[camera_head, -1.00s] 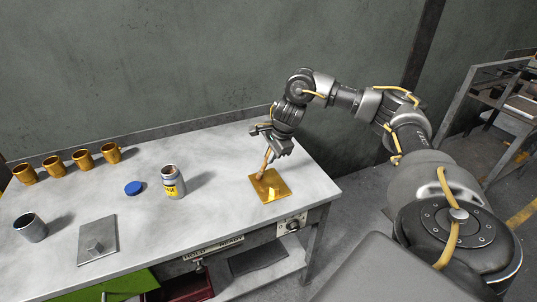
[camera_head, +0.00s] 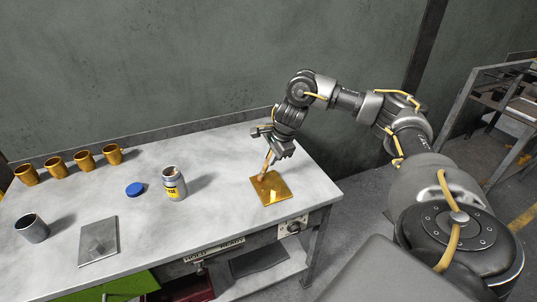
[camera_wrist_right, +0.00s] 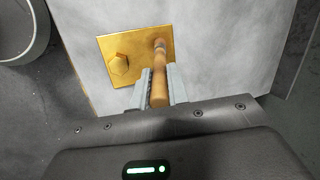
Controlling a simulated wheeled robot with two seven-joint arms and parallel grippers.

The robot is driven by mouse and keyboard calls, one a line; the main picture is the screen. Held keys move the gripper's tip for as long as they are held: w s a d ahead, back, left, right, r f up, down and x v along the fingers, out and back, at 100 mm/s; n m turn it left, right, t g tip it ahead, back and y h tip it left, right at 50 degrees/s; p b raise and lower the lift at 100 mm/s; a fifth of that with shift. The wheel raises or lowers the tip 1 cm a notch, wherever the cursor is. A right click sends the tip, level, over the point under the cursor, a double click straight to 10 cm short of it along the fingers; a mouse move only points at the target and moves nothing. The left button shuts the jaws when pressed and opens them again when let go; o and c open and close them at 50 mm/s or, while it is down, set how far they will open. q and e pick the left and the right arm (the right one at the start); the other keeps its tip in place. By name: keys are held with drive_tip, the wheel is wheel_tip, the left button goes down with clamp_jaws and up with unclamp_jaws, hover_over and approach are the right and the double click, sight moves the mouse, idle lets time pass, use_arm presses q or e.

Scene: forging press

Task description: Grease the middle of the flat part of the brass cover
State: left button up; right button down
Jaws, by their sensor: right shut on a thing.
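The brass cover (camera_head: 280,194) is a flat square plate lying near the right end of the workbench. In the right wrist view, the brass cover (camera_wrist_right: 148,38) shows a raised hexagonal knob (camera_wrist_right: 118,65) on its left part. My right gripper (camera_head: 276,152) is above the cover, shut on the wooden handle of a brush (camera_head: 267,163). The brush is tilted in the head view, its lower end at or just over the plate; contact is not clear. In the right wrist view the gripper (camera_wrist_right: 157,84) has the brush handle (camera_wrist_right: 159,88) between its fingers. My left gripper is out of view.
A jar with a yellow label (camera_head: 174,186) stands open left of the cover, beside a blue lid (camera_head: 135,189). Bench around the cover is clear.

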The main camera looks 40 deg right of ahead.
drive_tip(key=shift+w, duration=0.1)
drive_tip(key=shift+w+d, duration=0.15)
drive_tip(key=shift+w, duration=0.15)
drive_tip(key=shift+r, duration=0.15)
drive_tip(key=shift+r+p, duration=1.2)
drive_tip(key=shift+r, duration=0.25)
drive_tip(key=shift+f, duration=0.1)
